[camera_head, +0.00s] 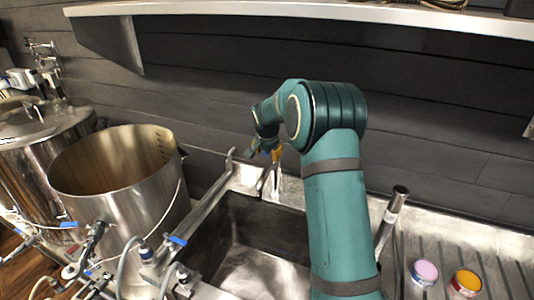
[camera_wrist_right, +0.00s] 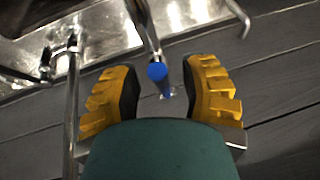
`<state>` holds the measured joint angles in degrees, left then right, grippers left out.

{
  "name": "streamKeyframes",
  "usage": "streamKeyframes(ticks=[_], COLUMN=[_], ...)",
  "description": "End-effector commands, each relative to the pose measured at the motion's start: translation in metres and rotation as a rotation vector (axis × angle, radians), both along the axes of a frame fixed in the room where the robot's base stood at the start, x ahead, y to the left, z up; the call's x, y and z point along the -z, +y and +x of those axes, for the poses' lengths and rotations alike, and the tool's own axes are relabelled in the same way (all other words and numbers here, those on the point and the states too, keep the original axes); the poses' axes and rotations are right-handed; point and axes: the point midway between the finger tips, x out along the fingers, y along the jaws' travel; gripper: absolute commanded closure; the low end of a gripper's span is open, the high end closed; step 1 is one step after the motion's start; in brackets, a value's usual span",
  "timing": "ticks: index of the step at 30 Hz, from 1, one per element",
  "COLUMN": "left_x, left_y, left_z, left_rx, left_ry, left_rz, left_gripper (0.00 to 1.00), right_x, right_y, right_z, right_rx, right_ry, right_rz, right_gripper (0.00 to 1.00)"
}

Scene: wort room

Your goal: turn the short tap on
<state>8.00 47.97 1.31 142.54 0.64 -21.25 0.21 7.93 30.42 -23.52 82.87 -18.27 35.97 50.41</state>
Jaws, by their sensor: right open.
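A metal tap with a blue end (camera_wrist_right: 157,72) shows between my fingers in the right wrist view, its tube running up the picture. In the head view, metal tap parts (camera_head: 266,184) rise at the back rim of the sink, partly hidden by my gripper. My right gripper (camera_head: 275,155) is over that rim, its yellow fingers (camera_wrist_right: 163,76) open on either side of the blue end with gaps on both sides. Contact in depth cannot be told. My left gripper is out of view.
The sink (camera_head: 258,268) lies below my right arm. A large open steel pot (camera_head: 120,195) stands left of it, with hoses and valves in front. A black-ended metal tube (camera_head: 391,215) and two small cups (camera_head: 425,270) are to the right. A shelf (camera_head: 300,10) hangs above.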

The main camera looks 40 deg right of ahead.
Motion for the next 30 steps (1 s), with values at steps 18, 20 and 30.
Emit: streamKeyframes(ticks=[18, 20, 30], left_x=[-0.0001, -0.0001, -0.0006], left_y=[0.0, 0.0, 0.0], left_z=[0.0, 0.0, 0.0], left_rx=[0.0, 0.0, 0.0], left_ry=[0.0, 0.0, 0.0], left_rz=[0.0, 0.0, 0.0], left_gripper=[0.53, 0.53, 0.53], right_x=[0.0059, 0.006, 0.0067], right_y=[-0.0016, -0.0016, -0.0013], right_z=[0.002, 0.0019, 0.0027], right_rx=[0.0, 0.0, 0.001], right_ry=[0.0, 0.0, 0.002], right_rz=[0.0, 0.0, 0.0], right_gripper=[1.0, 1.0, 1.0])
